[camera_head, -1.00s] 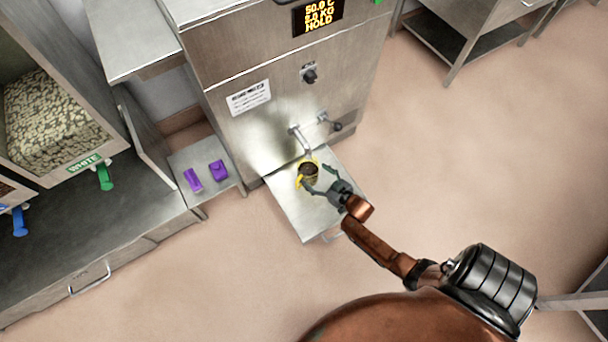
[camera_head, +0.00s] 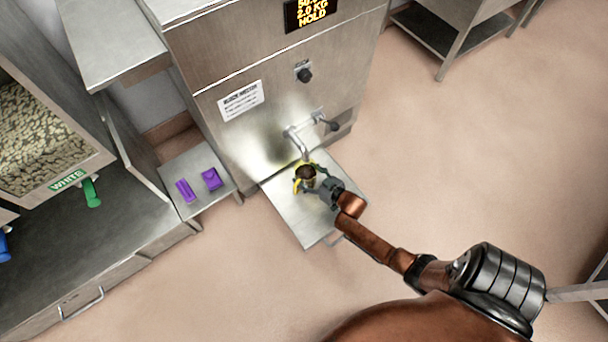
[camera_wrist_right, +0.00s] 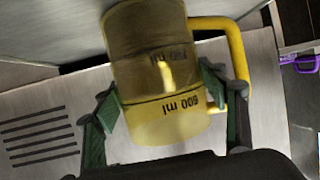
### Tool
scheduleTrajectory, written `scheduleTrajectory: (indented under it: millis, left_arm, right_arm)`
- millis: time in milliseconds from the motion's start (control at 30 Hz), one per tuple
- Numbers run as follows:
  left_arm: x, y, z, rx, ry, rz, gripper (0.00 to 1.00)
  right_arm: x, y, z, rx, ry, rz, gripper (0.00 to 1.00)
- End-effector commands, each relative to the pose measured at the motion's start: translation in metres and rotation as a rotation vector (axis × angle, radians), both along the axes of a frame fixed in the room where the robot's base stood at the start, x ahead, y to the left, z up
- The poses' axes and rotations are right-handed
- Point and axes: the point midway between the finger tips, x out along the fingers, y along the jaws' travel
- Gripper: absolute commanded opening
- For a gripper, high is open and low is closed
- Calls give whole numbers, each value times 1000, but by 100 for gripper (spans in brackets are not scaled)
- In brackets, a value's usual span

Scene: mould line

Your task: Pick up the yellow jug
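The yellow jug (camera_head: 306,173) stands on the metal shelf (camera_head: 302,222) below the machine's spout (camera_head: 298,141). Dark content shows at its top in the head view. In the right wrist view the jug (camera_wrist_right: 155,75) is see-through, with a yellow handle (camera_wrist_right: 238,60) and black volume marks. My right gripper (camera_head: 314,181) has its fingers around the jug's body. In the right wrist view the fingers of this gripper (camera_wrist_right: 168,108) lie on both sides of the jug, seemingly touching it. Whether they grip firmly is hard to tell. My left gripper is not in view.
The steel machine (camera_head: 270,90) stands just behind the jug, its spout close above. Two purple things (camera_head: 210,179) lie on a small side shelf (camera_head: 204,199). A bin of white pieces (camera_head: 36,135) is at the left.

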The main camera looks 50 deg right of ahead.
Motion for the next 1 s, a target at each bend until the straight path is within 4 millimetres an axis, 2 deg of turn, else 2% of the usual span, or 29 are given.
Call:
scheduleTrajectory:
  millis: [67,700,1000]
  left_arm:
    - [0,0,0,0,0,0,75]
    - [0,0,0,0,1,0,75]
    - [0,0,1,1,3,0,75]
  right_arm:
    - [0,0,0,1,1,0,55]
    - [1,0,2,1,-4,1,11]
    - [1,0,3,1,-4,1,9]
